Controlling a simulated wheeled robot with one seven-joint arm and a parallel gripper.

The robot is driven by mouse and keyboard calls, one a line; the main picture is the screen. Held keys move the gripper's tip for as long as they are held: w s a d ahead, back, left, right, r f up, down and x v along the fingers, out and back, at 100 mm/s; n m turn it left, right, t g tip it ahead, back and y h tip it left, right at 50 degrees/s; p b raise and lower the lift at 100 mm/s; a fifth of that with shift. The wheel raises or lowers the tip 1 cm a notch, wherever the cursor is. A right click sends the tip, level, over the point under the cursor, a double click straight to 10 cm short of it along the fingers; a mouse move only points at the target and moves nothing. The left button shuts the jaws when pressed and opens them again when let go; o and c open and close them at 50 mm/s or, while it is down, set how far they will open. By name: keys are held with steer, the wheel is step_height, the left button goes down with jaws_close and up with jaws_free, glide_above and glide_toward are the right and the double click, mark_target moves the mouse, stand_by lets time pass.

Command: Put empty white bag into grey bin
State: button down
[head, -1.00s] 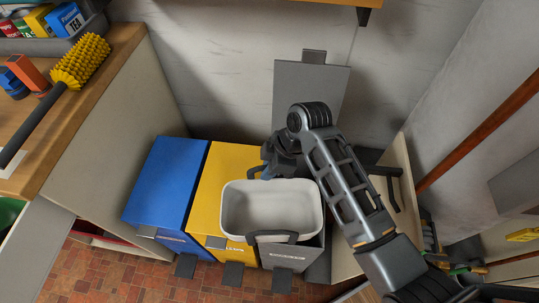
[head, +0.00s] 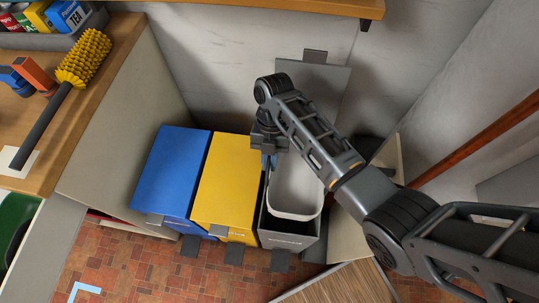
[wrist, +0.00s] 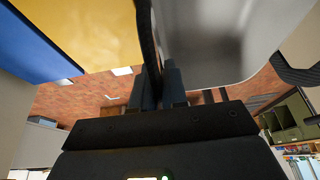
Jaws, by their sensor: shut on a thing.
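The white bag (head: 297,188) looks like an open, empty tub with rounded corners. It sits in the mouth of the grey bin (head: 290,243), turned lengthwise with the bin; how deep it reaches is hard to tell. The bin's grey lid (head: 322,80) stands open behind. My gripper (head: 268,155) is at the bag's back left edge. In the wrist view my gripper (wrist: 160,88) is shut on the bag's dark handle (wrist: 148,40), beside the pale bag wall (wrist: 205,45). The bag's far end is partly hidden by my arm.
A yellow bin (head: 228,190) and a blue bin (head: 172,180), both closed, stand left of the grey bin. A wooden counter (head: 120,60) with a yellow brush (head: 85,55) is at the left. A shelf edge (head: 330,8) hangs above. A panel (head: 345,225) stands close on the right.

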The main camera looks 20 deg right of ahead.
step_height(320, 180, down, 15)
steer(key=b, duration=1)
steer(key=shift+r, duration=0.15)
stand_by(0.4)
steer(key=c, duration=1.1)
jaws_free()
steer(key=shift+s+f+b, duration=0.15)
steer(key=shift+f+b, duration=0.1)
steer(key=shift+b, duration=0.05)
steer(key=v, duration=0.8)
steer(key=shift+w+r, duration=0.2)
steer(key=shift+r, duration=0.1)
steer(key=shift+s, duration=0.1)
